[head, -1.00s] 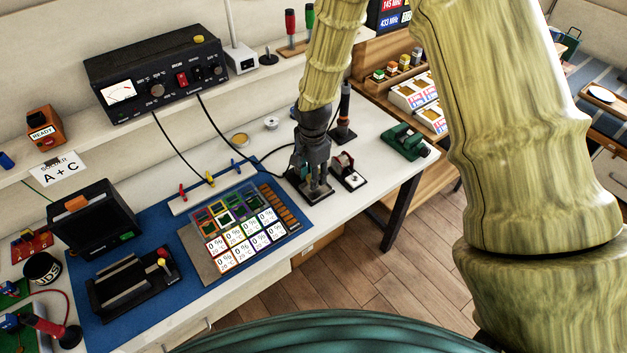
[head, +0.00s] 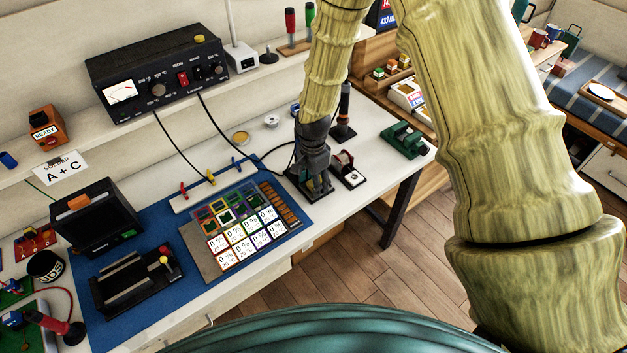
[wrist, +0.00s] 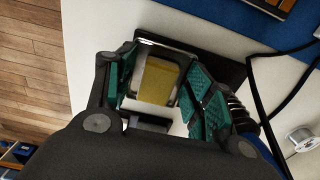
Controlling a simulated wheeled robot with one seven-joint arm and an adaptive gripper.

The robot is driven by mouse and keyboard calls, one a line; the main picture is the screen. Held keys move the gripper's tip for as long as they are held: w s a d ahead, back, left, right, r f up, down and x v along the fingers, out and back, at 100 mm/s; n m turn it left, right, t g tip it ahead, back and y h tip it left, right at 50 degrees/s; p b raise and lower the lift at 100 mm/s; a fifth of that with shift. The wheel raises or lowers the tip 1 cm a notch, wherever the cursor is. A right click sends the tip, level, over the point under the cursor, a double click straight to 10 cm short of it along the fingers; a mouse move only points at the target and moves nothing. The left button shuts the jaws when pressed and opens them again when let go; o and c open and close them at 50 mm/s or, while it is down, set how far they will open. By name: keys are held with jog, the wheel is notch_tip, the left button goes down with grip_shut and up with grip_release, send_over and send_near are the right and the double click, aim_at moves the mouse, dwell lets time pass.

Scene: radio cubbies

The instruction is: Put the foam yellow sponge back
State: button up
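The yellow sponge (wrist: 160,78) shows in the wrist view between the two green-padded fingers of my gripper (wrist: 162,88). It lies within the outline of a dark, rectangular holder (wrist: 232,72) with a pale, shiny inside. A narrow gap seems to show between the sponge and each finger pad, so the fingers look open around it. In the head view my gripper (head: 314,180) points down at the black holder (head: 294,186) on the white bench, just right of the blue mat. The sponge is hidden there by the fingers.
A soldering iron stand (head: 343,130) and a solder spool holder (head: 346,170) stand close to my gripper. A green tool (head: 403,140) sits near the bench's right end. A board of white labelled cards (head: 246,236) lies on the mat to the left. A black cable runs beside the holder.

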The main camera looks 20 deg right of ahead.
notch_tip(320, 180, up, 12)
jog(key=b, duration=0.2)
jog(key=shift+r+b, duration=0.15)
jog(key=shift+b, duration=0.2)
dwell(0.6)
dwell(0.4)
